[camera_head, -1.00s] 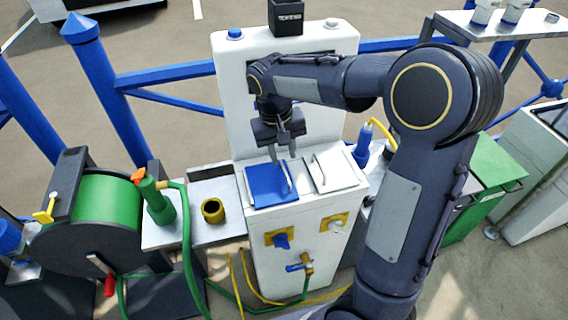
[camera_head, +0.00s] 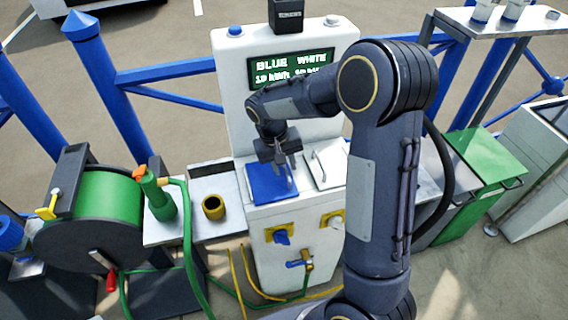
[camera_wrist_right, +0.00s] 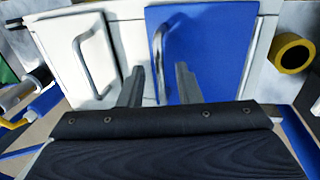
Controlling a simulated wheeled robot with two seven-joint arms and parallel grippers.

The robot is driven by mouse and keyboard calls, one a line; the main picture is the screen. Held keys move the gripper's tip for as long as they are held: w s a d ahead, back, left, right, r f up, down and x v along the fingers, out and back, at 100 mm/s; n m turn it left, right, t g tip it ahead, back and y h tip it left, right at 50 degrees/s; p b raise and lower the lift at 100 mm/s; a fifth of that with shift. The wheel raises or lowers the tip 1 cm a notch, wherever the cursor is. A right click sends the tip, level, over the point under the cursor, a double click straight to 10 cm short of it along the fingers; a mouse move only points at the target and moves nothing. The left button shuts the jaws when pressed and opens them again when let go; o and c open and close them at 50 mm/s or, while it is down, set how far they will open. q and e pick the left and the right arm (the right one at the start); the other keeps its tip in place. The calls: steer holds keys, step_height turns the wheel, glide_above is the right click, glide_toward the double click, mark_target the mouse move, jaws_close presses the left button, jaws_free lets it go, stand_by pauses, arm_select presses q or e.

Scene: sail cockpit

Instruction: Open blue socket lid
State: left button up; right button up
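The blue socket lid (camera_head: 265,190) lies flat and closed on the sloped top of the white pedestal (camera_head: 262,225). In the wrist view the blue lid (camera_wrist_right: 215,50) has a metal bar handle (camera_wrist_right: 158,50) near its left edge. My right gripper (camera_head: 287,182) is just above the handle side of the lid. In the wrist view its two fingers (camera_wrist_right: 160,78) are apart, with the handle appearing in the gap between them. I cannot tell whether they touch it. My left gripper is not in view.
A white lid (camera_head: 326,168) with its own handle sits right beside the blue one. A display (camera_head: 290,68) reads BLUE and WHITE. A brown-yellow ring (camera_head: 213,207), green nozzle (camera_head: 160,200) and hose reel (camera_head: 105,200) stand to the left. A green bin (camera_head: 485,155) stands right.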

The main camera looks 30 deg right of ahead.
steer(key=shift+c, duration=0.3)
jaws_close()
steer(key=shift+a+r, duration=0.1)
